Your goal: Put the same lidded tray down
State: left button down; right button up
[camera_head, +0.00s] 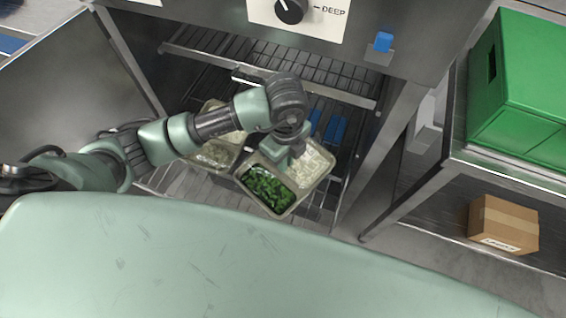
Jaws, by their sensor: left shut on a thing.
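A tray (241,180) with one compartment of chopped greens and one of white rice is in the open steel cabinet, above or on its wire rack. A clear lid is hard to make out. My left gripper (290,158) reaches in from the left and is shut on this tray from above, near its middle. The fingertips are mostly hidden by the wrist. I cannot tell whether the tray touches the rack. A second tray (212,157) with pale food lies just left of it, partly hidden by my left arm. My right gripper is not in view.
The cabinet's wire rack (165,182) extends under the trays, and an upper rack (330,84) lies behind. Blue objects (335,130) sit behind the held tray. A cabinet post (385,140) stands to the right. Farther right, a shelf unit holds a green crate (520,85) and a cardboard box (503,224).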

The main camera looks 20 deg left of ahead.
pick_arm(q)
jog(key=shift+f, duration=1.9)
jog(key=shift+f, duration=0.15)
jog(key=c, duration=1.5)
grip_release()
notch_tip(320, 180, up, 12)
jog(key=shift+r, duration=0.15)
